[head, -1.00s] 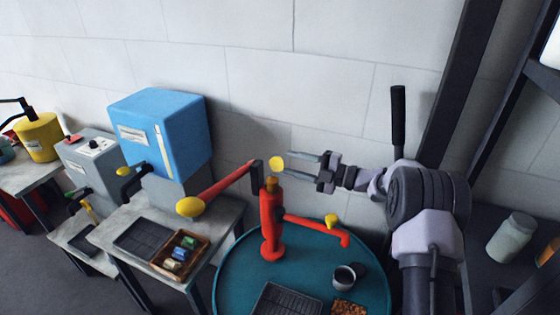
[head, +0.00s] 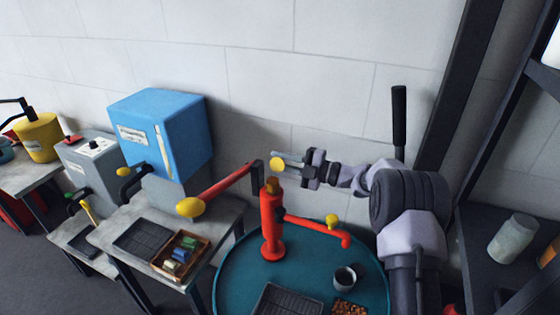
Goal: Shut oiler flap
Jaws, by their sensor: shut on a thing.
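A red pump-like fixture (head: 268,225) stands upright on the round teal table, with a small yellow cap on top. A long red lever with a yellow knob (head: 191,207) reaches left from a dark bracket. A small yellow disc-shaped knob (head: 277,164) shows just above and right of the fixture's top. My gripper (head: 284,162) comes in from the right and is shut on this yellow knob, its fingers partly hidden behind it. A red spout (head: 318,228) with a yellow piece on it reaches right. I cannot tell which part is the oiler flap.
The teal table (head: 233,270) also bears a dark cup (head: 345,278), a black tray (head: 287,301) and a brown granular patch. A blue box (head: 165,135) stands left on a grey bench with a crate of coloured blocks (head: 180,254). A grey wall is close behind.

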